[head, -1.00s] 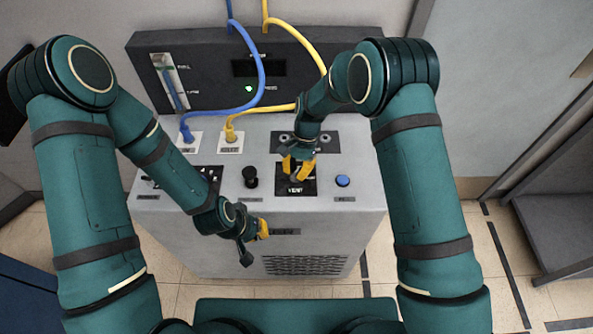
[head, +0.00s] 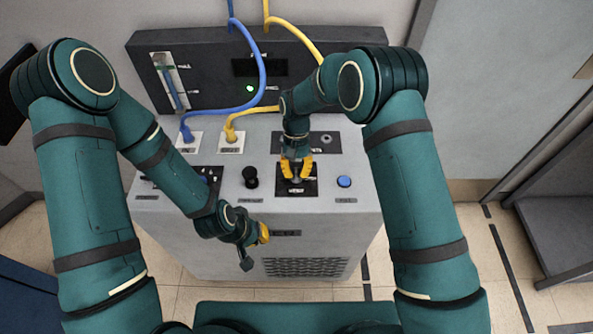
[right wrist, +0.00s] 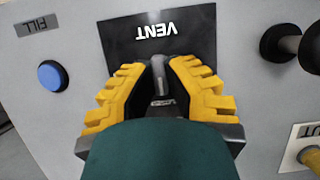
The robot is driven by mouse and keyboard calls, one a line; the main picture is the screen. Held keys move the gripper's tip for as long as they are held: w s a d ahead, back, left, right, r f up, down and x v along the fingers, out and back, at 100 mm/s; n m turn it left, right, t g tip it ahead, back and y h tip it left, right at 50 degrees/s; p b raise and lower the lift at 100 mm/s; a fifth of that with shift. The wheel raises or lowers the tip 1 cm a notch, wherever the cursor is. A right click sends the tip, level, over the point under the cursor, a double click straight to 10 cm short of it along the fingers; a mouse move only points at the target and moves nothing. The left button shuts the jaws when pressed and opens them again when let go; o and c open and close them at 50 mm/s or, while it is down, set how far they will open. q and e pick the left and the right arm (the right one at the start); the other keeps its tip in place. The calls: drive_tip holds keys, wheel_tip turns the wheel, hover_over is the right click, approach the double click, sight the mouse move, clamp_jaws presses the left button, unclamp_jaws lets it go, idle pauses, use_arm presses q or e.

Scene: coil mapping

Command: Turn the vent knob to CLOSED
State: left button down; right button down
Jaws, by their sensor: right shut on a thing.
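The vent knob (right wrist: 159,77) is a small grey handle on a black panel marked VENT (right wrist: 195,22) on top of the grey console (head: 335,235). In the right wrist view the knob sits between the yellow fingers of my right gripper (right wrist: 158,85). My right gripper (head: 297,170) comes down on the knob from above and is shut on it, hiding most of it in the head view. The lettering by the knob's base is too small to read. My left gripper (head: 262,233) hangs in front of the console's front edge; its fingers are too small to judge.
A blue button (head: 344,181) is right of the vent panel and a black knob (head: 251,177) is left of it. A blue cable (head: 262,75) and a yellow cable (head: 290,37) run down to sockets at the back left. A dark display unit (head: 215,95) stands behind.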

drive_tip(key=shift+f, duration=0.1)
drive_tip(key=c, duration=1)
unclamp_jaws()
drive_tip(key=v, duration=1.2)
